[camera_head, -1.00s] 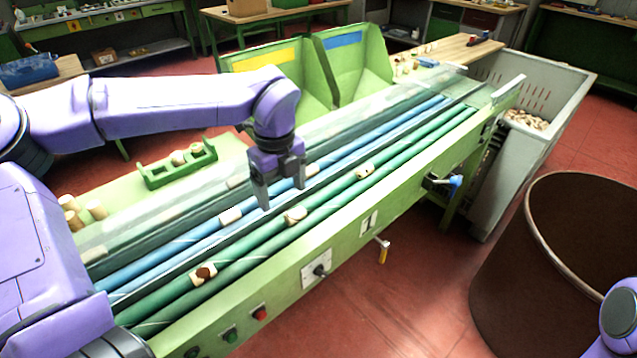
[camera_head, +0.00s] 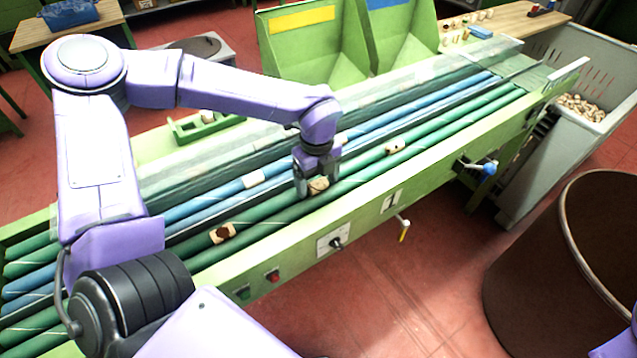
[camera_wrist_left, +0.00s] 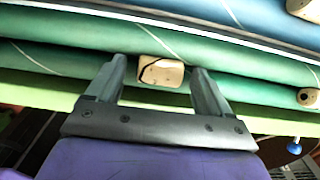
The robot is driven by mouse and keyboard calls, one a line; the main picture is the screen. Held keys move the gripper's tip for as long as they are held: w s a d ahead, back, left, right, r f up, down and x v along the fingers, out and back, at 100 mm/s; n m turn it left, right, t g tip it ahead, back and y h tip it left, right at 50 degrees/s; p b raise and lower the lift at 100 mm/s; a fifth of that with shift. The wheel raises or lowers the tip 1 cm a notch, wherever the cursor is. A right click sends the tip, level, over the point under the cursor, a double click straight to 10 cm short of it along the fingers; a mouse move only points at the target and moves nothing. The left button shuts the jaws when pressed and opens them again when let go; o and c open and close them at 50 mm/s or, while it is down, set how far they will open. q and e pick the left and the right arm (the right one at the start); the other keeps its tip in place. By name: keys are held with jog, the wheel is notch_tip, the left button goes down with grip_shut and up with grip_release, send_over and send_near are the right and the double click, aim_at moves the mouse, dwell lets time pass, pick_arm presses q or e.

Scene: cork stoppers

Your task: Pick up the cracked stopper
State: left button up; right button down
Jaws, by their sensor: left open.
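The cracked stopper (camera_wrist_left: 160,72) is a pale cork piece with a dark crack line across its face. In the left wrist view it lies on the green rollers between the two open fingers of my left gripper (camera_wrist_left: 158,85), with gaps at its sides. In the head view my left gripper (camera_head: 315,182) points down at this stopper (camera_head: 319,186) on the front green rollers and partly hides it. The fingers are open and hold nothing. My right gripper is not in view.
Other stoppers lie on the rollers: one with a dark brown spot (camera_head: 222,233), one farther right (camera_head: 394,146) and one on the blue rollers (camera_head: 254,178). The green front rail (camera_head: 365,208) edges the rollers. A brown barrel (camera_head: 540,270) stands at the right.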

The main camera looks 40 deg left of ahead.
pick_arm(q)
jog(key=c, duration=1.1)
